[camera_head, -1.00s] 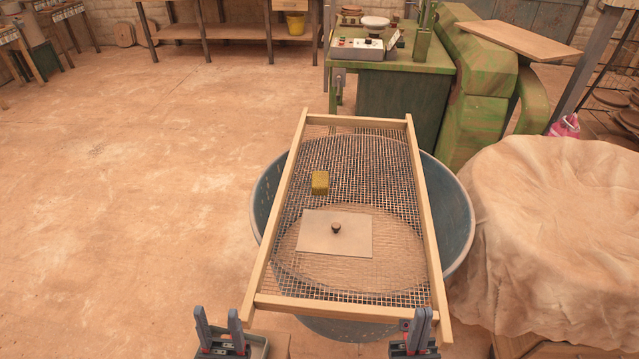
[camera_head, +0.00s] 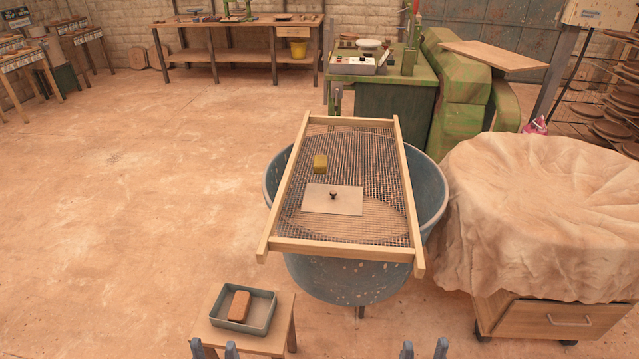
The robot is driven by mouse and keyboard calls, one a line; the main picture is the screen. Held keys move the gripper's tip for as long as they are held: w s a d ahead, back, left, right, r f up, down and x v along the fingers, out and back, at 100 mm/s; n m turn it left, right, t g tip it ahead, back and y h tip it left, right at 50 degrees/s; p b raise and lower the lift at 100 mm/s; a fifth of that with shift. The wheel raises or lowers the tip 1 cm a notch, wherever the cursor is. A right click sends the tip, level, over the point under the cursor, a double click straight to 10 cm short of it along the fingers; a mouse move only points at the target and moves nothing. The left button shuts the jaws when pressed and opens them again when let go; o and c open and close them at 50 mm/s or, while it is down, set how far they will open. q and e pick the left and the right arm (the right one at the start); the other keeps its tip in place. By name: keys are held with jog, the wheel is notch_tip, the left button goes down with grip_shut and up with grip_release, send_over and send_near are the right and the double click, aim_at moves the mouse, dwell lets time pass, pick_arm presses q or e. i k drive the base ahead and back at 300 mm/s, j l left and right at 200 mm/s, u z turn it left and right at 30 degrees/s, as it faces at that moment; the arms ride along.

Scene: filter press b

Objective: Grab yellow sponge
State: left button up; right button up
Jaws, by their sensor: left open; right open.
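The yellow sponge (camera_head: 320,164) is a small block resting on the wire mesh of the wooden-framed screen (camera_head: 290,195), toward its far left part. A flat pale plate with a dark knob (camera_head: 333,200) lies on the mesh just nearer than the sponge. My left gripper (camera_head: 214,348) shows only its fingertips at the bottom edge, spread apart and empty. My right gripper (camera_head: 424,348) also shows only its fingertips at the bottom edge, apart and empty. Both are well short of the sponge.
The screen lies across a large blue tub (camera_head: 350,280). A small stool (camera_head: 279,320) at front left bears a tray (camera_head: 262,325) with an orange-brown block (camera_head: 238,305). A cloth-covered cabinet (camera_head: 545,215) stands right of the tub. The floor at left is open.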

aim_at(321, 162)
jog(key=k+u, duration=0.1)
jog(key=u, duration=0.35)
jog(key=k+u, duration=0.1)
jog(key=u, duration=0.4)
jog(key=k+u, duration=0.1)
jog(key=u, duration=0.35)
jog(key=l, duration=2.1)
jog(key=k+l+u, duration=0.1)
jog(key=l, duration=0.95)
